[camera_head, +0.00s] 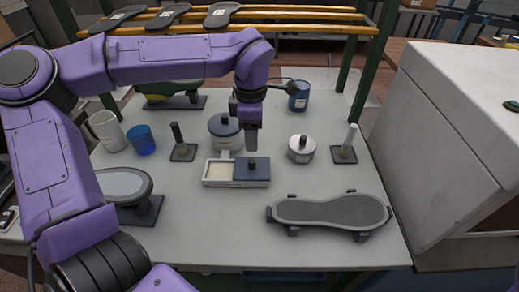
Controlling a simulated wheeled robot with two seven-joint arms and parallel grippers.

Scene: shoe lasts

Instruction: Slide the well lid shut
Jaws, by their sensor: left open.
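A shallow light-coloured well box (211,184) sits on the grey table. Its dark blue lid (259,175) with a small dark knob covers the right part. The left part of the well is open and shows a pale cream inside. My left gripper (252,150) is open and points down just above and behind the lid's knob; its far finger is hard to make out, and I cannot tell whether it touches the knob. My right gripper is not in view.
A round blue-lidded pot (224,128) stands close behind the well. A silver-lidded pot (301,150) is to the right, a shoe-shaped stand (330,211) front right. A brush on a dark base (183,148) stands left. The table in front of the well is clear.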

